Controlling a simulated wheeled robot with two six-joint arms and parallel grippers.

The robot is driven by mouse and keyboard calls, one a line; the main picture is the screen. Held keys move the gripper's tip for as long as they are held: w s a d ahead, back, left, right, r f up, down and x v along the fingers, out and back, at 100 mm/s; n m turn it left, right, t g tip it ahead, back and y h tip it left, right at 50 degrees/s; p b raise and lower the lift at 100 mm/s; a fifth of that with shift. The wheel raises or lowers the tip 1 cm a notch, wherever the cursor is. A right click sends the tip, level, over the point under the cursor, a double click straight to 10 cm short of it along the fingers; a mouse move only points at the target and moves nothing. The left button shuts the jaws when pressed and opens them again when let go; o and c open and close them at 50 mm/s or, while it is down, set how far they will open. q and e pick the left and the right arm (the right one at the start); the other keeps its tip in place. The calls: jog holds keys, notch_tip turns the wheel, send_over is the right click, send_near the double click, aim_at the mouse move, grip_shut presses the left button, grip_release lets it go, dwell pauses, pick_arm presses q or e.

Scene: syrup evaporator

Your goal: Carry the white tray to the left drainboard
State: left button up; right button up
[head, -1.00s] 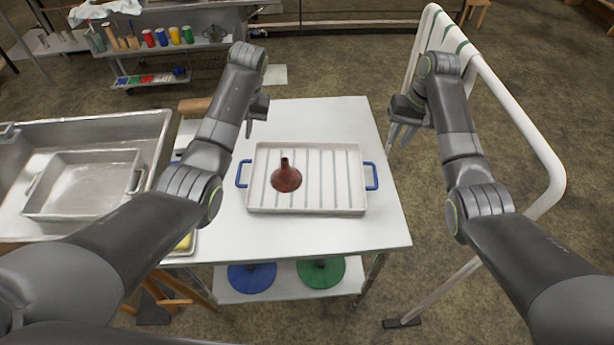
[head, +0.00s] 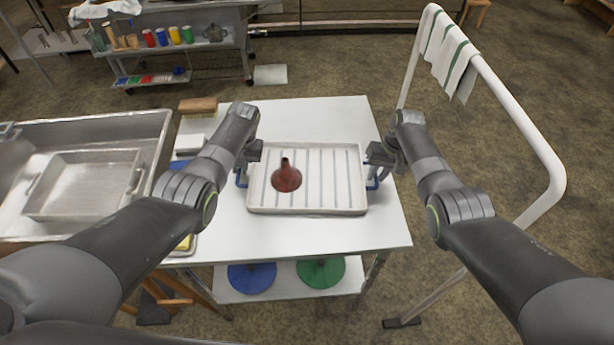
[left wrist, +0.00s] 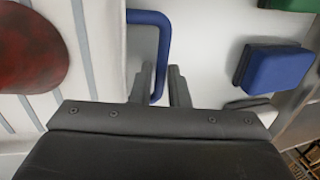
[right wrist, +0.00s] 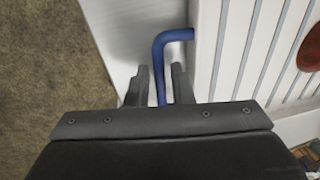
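The white tray (head: 322,204) with a ribbed floor lies flat on the white table. A dark red funnel (head: 286,178) stands in it, left of centre. The tray has a blue handle at each end. My left gripper (left wrist: 161,82) is open, its fingers either side of the left handle (left wrist: 150,17). My right gripper (right wrist: 158,85) is open, its fingers either side of the right handle (right wrist: 173,35). Gaps show between fingers and handles. I cannot tell which surface is the left drainboard.
A metal basin (head: 95,124) with a grey pan (head: 85,180) in it stands left of the table (head: 300,120). A brush (head: 198,106) and a blue item (left wrist: 272,68) lie on the table's left side. A white rail (head: 525,115) with a striped towel stands to the right.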

jog(key=shift+f, duration=0.2)
grip_shut()
dwell(0.4)
